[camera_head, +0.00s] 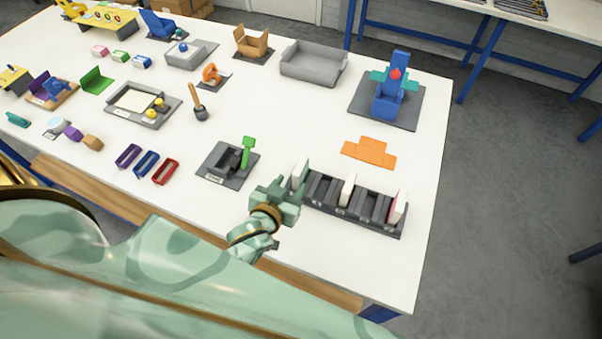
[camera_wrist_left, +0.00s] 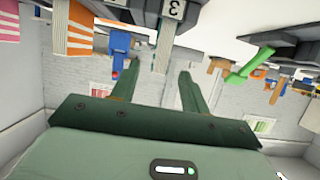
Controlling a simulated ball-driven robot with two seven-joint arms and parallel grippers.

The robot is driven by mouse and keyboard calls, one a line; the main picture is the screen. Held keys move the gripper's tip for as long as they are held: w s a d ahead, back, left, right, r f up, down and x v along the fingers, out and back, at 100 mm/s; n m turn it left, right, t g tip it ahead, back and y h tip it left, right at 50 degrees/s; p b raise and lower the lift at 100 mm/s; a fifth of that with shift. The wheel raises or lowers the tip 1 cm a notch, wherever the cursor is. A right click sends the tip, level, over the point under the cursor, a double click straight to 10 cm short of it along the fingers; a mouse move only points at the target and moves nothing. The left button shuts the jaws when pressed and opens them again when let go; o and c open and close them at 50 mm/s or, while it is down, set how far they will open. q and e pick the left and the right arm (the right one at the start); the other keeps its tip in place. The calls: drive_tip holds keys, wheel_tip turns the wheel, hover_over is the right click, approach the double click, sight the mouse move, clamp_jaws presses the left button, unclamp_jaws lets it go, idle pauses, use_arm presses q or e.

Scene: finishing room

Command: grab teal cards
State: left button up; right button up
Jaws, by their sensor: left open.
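A dark rack with numbered slots (camera_head: 345,207) stands near the table's front right edge and holds several upright cards. A white card block (camera_head: 298,175) is at its left end, another (camera_head: 347,189) near the middle, and a pink-edged one (camera_head: 398,207) at the right end. I cannot make out a clearly teal card. My left gripper (camera_head: 290,190) is open at the rack's left end. In the left wrist view, the open fingers (camera_wrist_left: 158,82) point toward a pale striped card (camera_wrist_left: 163,48) by the slot marked 3; contact cannot be told. My right gripper is not in view.
An orange flat piece (camera_head: 370,152) lies behind the rack. A dark fixture with a green lever (camera_head: 247,152) stands left of my gripper. A blue device on a dark plate (camera_head: 390,90) and a grey tray (camera_head: 313,62) are farther back. White tabletop is clear between them.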

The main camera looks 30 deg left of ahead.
sight(301, 170)
use_arm(q)
drive_tip(key=x, duration=0.8)
drive_tip(key=shift+w+r+b, duration=0.1)
drive_tip(key=shift+b, duration=0.3)
clamp_jaws()
